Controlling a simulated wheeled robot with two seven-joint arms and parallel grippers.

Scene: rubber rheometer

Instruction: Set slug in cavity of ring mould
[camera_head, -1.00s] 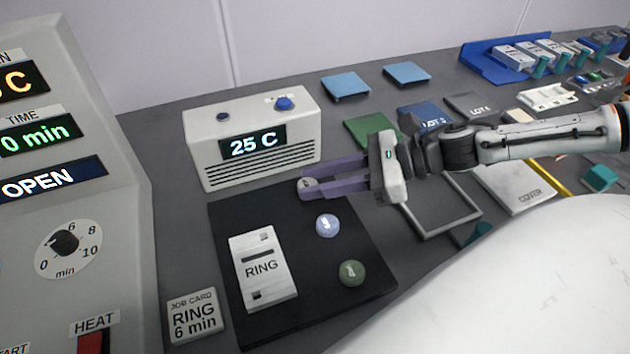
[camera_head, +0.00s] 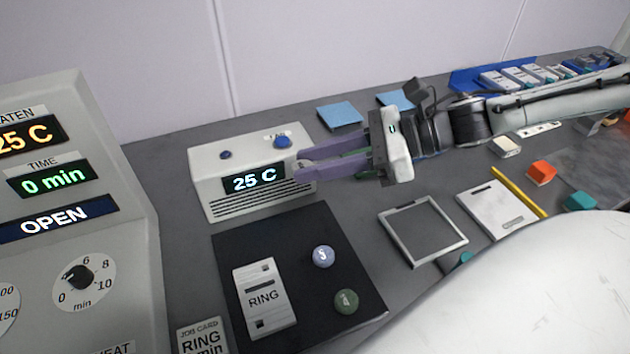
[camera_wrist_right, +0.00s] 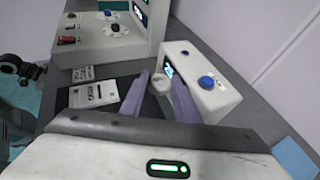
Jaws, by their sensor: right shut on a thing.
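My right gripper (camera_head: 303,170) is shut on a small pale grey slug (camera_wrist_right: 161,84) and holds it in front of the white box with the 25 C display. In the head view the slug is mostly hidden by the purple fingers. The ring mould (camera_head: 262,297) is a white block marked RING, lying on the black mat (camera_head: 245,243). It also shows in the wrist view (camera_wrist_right: 93,93), left of the fingers. The detail of its cavity is too small to tell. My left gripper is not in view.
The white display box (camera_head: 252,180) stands close behind the fingers. A large grey machine (camera_head: 95,220) reading OPEN stands at left. A job card (camera_head: 200,338) lies beside the mat. An empty grey frame (camera_head: 423,231) and white cover plate (camera_head: 497,209) lie at right.

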